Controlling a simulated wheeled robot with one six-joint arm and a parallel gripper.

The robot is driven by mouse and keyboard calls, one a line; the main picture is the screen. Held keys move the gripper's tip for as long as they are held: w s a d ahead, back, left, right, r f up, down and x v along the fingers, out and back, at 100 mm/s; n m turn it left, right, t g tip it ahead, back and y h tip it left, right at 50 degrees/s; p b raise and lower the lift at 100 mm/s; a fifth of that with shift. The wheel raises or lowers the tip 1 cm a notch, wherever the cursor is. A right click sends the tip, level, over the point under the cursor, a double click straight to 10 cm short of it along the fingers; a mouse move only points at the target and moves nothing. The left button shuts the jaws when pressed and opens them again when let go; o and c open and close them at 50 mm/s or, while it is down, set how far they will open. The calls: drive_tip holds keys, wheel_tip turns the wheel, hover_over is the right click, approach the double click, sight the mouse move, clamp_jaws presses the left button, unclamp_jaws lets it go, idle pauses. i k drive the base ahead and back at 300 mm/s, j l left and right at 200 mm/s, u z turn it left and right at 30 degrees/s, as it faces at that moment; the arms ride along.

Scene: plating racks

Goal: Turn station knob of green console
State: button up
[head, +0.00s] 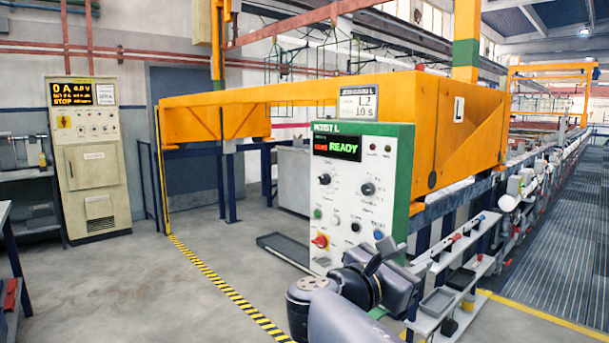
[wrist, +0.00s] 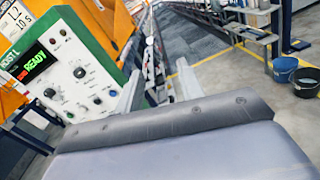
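The green console (head: 398,180) has a white front panel and green sides; it stands upright at centre in the head view. Its display (head: 337,146) shows a green READY. The panel carries several knobs and buttons, including an upper left black knob (head: 324,179) and an upper right one (head: 368,189). Their labels are too small to read, so I cannot tell which is the station knob. In the wrist view the console (wrist: 88,50) is tilted at the left. My gripper (wrist: 158,80) is open and empty, right of the panel and apart from the knobs. In the head view its fingers are partly hidden.
A red knob (head: 320,241) sits low on the panel. A shelf rack (head: 455,285) with small items stands close at the right. An orange hoist beam (head: 330,95) spans behind the console. A beige cabinet (head: 92,160) stands far left. Open floor (head: 150,290) lies left.

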sight(325, 179)
drive_tip(key=i+j, duration=0.2)
drive_tip(key=i, duration=0.25)
drive_tip(key=i+j, duration=0.2)
drive_tip(key=i, duration=0.25)
drive_tip(key=i+j, duration=0.25)
drive_tip(key=i, duration=0.2)
drive_tip(key=i+j, duration=0.2)
drive_tip(key=i, duration=0.25)
